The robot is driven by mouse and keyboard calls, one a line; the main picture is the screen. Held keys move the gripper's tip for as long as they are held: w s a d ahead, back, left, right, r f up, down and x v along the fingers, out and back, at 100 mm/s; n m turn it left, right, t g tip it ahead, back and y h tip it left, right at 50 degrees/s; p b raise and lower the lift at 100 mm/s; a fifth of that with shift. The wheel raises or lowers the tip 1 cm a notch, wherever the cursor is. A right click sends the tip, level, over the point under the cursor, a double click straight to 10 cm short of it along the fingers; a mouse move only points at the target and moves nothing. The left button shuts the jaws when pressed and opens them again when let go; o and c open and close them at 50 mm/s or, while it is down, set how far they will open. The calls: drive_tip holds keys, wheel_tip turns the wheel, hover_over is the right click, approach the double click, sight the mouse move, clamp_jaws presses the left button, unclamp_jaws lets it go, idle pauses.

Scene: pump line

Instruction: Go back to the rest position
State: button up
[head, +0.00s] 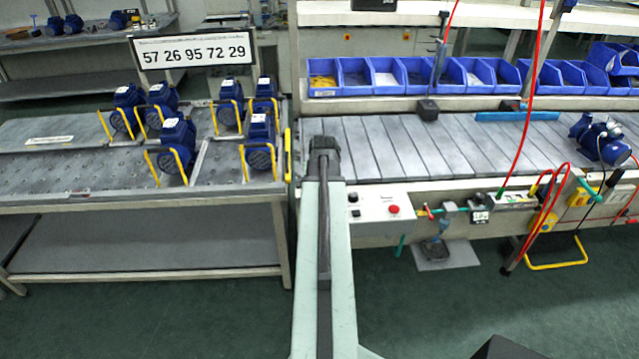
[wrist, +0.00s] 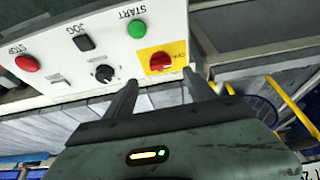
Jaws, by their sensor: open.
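My gripper (wrist: 160,84) shows in the wrist view with its two dark fingers apart and nothing between them. The fingers point at a white control panel (wrist: 60,35), with the red switch on a yellow plate (wrist: 160,62) just beyond the gap. I cannot tell whether a finger touches the panel. The panel also carries a green START button (wrist: 137,28), a black JOG button (wrist: 83,43), a black knob (wrist: 104,73) and a red STOP button (wrist: 27,63). In the head view my arm reaches forward, and it hides the gripper and part of the panel (head: 372,208).
A slatted conveyor (head: 430,145) with blue bins (head: 385,75) above lies right of my arm, with a blue pump (head: 598,138) at its far right. A grey table (head: 60,180) with several yellow-handled blue pumps (head: 176,145) stands left. Red hoses (head: 525,100) hang at right.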

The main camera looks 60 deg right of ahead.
drive_tip(key=shift+a+r, duration=0.1)
drive_tip(key=shift+r, duration=0.15)
drive_tip(key=w+a+n+t+y, duration=0.1)
drive_tip(key=w+a+n, duration=0.3)
drive_tip(key=w+a, duration=1.4)
drive_tip(key=w+a+n+y, duration=0.1)
drive_tip(key=w+a+n, duration=0.15)
drive_tip(key=a, duration=0.75)
drive_tip(key=w+a+n+y, duration=0.15)
drive_tip(key=w+a, duration=0.25)
drive_tip(key=a, duration=0.7)
drive_tip(key=s+a+f+n+g, duration=0.1)
drive_tip(key=s+a, duration=0.2)
drive_tip(key=a, duration=0.5)
drive_tip(key=s+a+n+g, duration=0.1)
drive_tip(key=s+a, duration=0.3)
drive_tip(key=a, duration=0.5)
drive_tip(key=shift+a+f+n+g, duration=0.2)
drive_tip(key=shift+f+n+g, duration=0.15)
drive_tip(key=shift+g, duration=0.45)
